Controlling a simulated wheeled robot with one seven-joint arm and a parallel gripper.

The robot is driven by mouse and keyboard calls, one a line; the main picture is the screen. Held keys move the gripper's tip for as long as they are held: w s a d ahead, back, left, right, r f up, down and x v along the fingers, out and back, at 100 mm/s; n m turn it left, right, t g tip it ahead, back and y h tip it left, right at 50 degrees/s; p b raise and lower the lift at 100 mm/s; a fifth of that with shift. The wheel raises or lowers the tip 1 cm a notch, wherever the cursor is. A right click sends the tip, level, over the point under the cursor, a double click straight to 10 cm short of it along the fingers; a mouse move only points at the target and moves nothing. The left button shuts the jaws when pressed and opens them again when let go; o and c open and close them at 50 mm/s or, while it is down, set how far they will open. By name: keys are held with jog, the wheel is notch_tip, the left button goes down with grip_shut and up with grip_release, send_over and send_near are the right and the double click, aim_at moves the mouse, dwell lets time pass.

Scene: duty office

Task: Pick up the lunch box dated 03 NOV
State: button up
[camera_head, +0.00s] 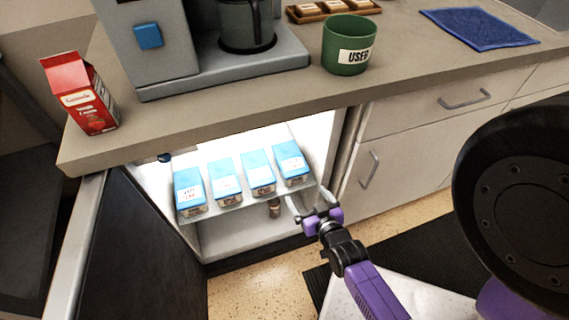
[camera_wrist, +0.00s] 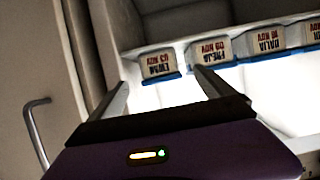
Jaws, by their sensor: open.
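Several lunch boxes with blue lids and white labels stand in a row on a shelf inside the lit, open cabinet. The rightmost box (camera_head: 291,165) in the head view appears as the leftmost box (camera_wrist: 158,66) in the wrist view, where labels are upside down. Its red date looks like 03 NOV, but is blurred. The neighbouring box (camera_head: 258,172) has a label (camera_wrist: 211,50) whose date I cannot read surely. My gripper (camera_head: 309,202) is open and empty, in front of the rightmost box and apart from it. Its fingers (camera_wrist: 161,80) point toward that box.
The open cabinet door (camera_head: 140,240) stands at the left. The countertop (camera_head: 230,108) overhangs the boxes and holds a coffee machine (camera_head: 160,60), red carton (camera_head: 80,95) and green pot (camera_head: 348,50). A closed cabinet front (camera_head: 385,160) borders the opening on the right.

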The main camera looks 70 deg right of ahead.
aim_at(295, 169)
jog(key=w+d, duration=0.2)
jog(key=d, duration=0.1)
jog(key=w+d+b, duration=0.1)
jog(key=w+d, duration=0.4)
jog(key=shift+w+d+b, duration=0.1)
jog(key=shift+d+b, duration=0.2)
jog(key=shift+d, duration=0.05)
jog(key=b+x, duration=0.1)
jog(key=x, duration=0.4)
jog(key=shift+w+d, duration=0.25)
jog(key=shift+d, duration=0.05)
jog(key=shift+r, duration=0.1)
jog(key=c, duration=1.6)
